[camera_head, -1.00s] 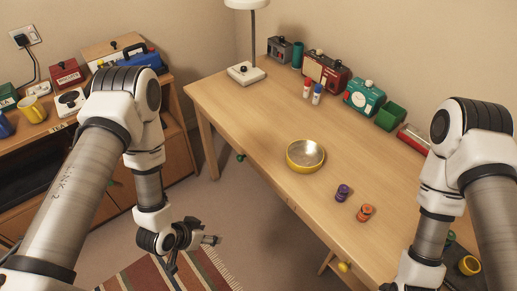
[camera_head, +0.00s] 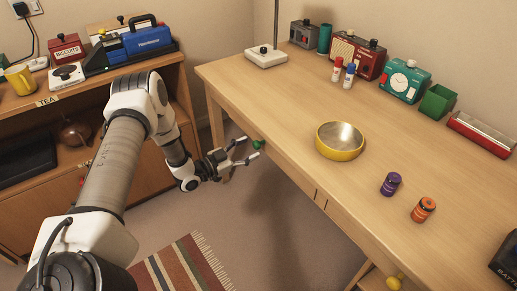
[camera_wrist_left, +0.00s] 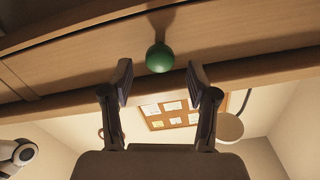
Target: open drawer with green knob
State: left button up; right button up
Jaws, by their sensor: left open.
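The green knob (camera_head: 258,144) sits on the front of a drawer under the left part of the wooden desk (camera_head: 300,110). My left gripper (camera_head: 250,150) is open beside the knob, its fingers pointing at it. In the left wrist view the green knob (camera_wrist_left: 160,57) stands just beyond the gap between the two open fingertips (camera_wrist_left: 160,85), not between the pads. The drawer front (camera_wrist_left: 90,45) around it looks flush with the desk. My right gripper is in neither view.
A yellow bowl (camera_head: 340,142), a purple jar (camera_head: 391,184) and an orange jar (camera_head: 424,209) stand on the desk. A yellow knob (camera_head: 395,282) is on its front further right. A low cabinet (camera_head: 30,220) is at the left. A striped rug (camera_head: 185,265) lies below.

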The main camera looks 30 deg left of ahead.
aim_at(254, 146)
pick_arm(q)
jog(key=x, duration=0.3)
jog(key=shift+w+d, duration=0.2)
jog(key=shift+w, duration=0.15)
grip_shut()
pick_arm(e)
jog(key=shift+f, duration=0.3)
